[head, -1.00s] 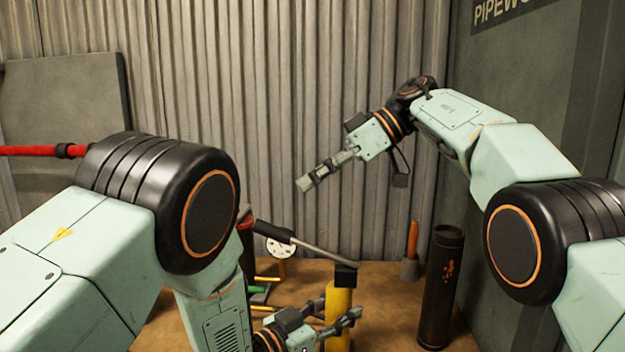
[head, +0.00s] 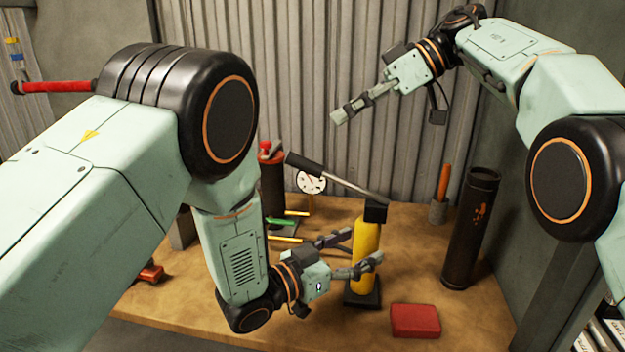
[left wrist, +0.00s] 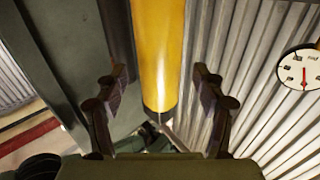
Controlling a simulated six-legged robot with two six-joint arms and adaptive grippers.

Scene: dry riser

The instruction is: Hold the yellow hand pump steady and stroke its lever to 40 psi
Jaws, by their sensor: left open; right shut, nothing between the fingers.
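The yellow hand pump (head: 366,252) stands upright on a black foot on the bench. Its lever (head: 340,182) slopes up to the left from the black pump head to a black grip (head: 304,164). My left gripper (head: 362,247) is open at the pump body, one finger on either side. In the left wrist view the yellow cylinder (left wrist: 157,50) shows between the spread fingers, with gaps at both sides. My right gripper (head: 338,116) is shut and empty, above the lever and clear of it. A white dial gauge (head: 312,182) stands behind the grip; its reading is too small to tell.
A red box (head: 415,320) lies on the bench (head: 300,325) at the front right. A dark cylinder (head: 470,230) and a cup with an orange handle (head: 439,207) stand to the right.

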